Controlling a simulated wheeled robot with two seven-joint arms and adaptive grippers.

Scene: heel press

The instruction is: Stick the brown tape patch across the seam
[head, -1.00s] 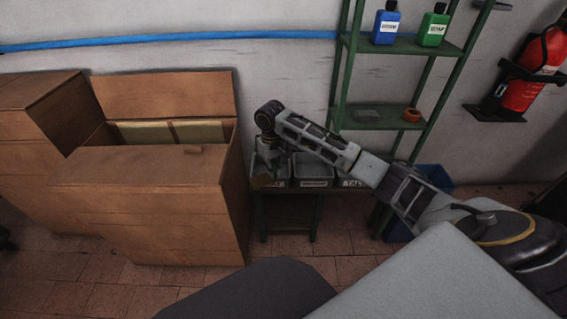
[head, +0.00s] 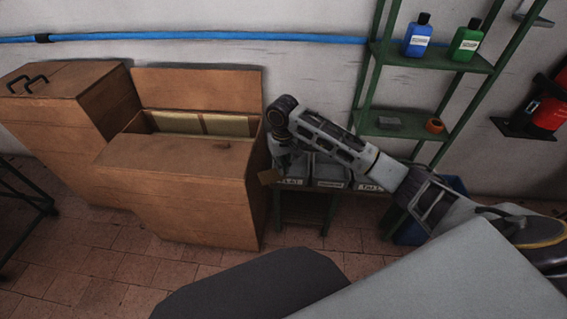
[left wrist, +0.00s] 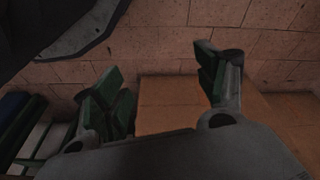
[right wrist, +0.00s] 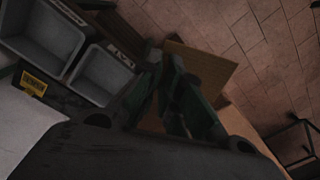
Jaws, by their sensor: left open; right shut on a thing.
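My right gripper (head: 286,162) is shut on a flat brown patch (head: 268,176), held beside the right side of the front brown box (head: 180,200). In the right wrist view the patch (right wrist: 205,68) shows as a brown square beyond the closed fingers (right wrist: 172,92). My left gripper (left wrist: 160,80) is open and empty in the left wrist view, with a brown surface (left wrist: 165,105) showing beyond its fingers. It is not in the head view. The box has a raised back flap (head: 200,90) and an opening with pale panels inside. I cannot make out which line is the seam.
Grey labelled bins (head: 330,170) stand on a low green rack behind my right arm. A green shelf (head: 440,58) holds blue and green bottles. Another brown box (head: 65,95) with dark handles stands at left. A dark frame (head: 25,205) is at the left edge.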

